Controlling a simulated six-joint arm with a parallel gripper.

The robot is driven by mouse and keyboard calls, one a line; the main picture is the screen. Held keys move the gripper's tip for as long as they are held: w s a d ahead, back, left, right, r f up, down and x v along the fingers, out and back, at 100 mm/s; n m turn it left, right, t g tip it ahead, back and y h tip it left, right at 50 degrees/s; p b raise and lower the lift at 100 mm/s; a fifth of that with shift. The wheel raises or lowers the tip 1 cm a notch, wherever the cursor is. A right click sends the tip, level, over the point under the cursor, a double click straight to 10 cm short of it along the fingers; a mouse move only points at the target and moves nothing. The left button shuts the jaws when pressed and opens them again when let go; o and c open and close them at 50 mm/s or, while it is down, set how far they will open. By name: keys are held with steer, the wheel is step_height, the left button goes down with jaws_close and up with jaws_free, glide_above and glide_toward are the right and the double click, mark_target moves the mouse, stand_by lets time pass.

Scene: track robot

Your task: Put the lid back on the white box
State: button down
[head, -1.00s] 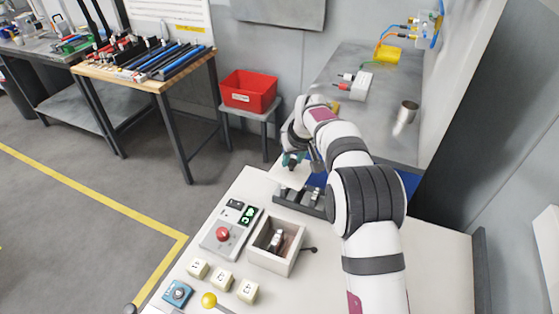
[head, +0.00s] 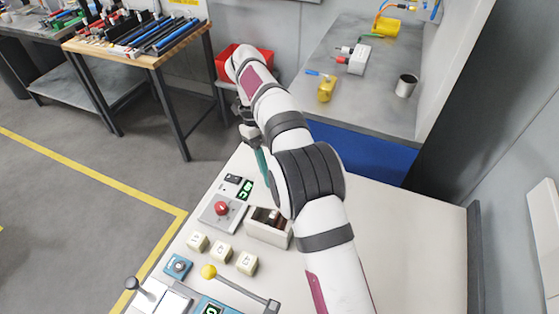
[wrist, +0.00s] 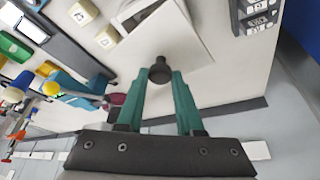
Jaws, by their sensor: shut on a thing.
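In the wrist view, my gripper (wrist: 160,77) has its green fingers closed on the black knob (wrist: 160,69) of a square white lid (wrist: 188,45). The lid overlaps part of the white box (wrist: 128,14) in this view; I cannot tell the height between them. In the head view the white box (head: 266,234) stands open on the white table, with something dark and reddish inside. One green finger of my gripper (head: 262,165) shows beyond the box; the lid is not clearly visible there.
A panel with a red button (head: 221,208) stands just left of the box. Several cream blocks (head: 221,251) and a yellow-knobbed lever (head: 209,272) are in front. In the wrist view a black rack (wrist: 254,14) lies right of the lid. The table's right part is clear.

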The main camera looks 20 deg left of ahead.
steer(key=shift+s+r+m+g, duration=0.3)
steer(key=shift+s+m, duration=0.15)
steer(key=shift+m, duration=0.65)
steer(key=shift+f+y, duration=0.25)
steer(key=shift+y, duration=0.05)
steer(key=shift+f, duration=3.2)
steer(key=shift+f, duration=0.45)
jaws_free()
steer(key=shift+r, duration=3.55)
steer(key=shift+c, duration=0.2)
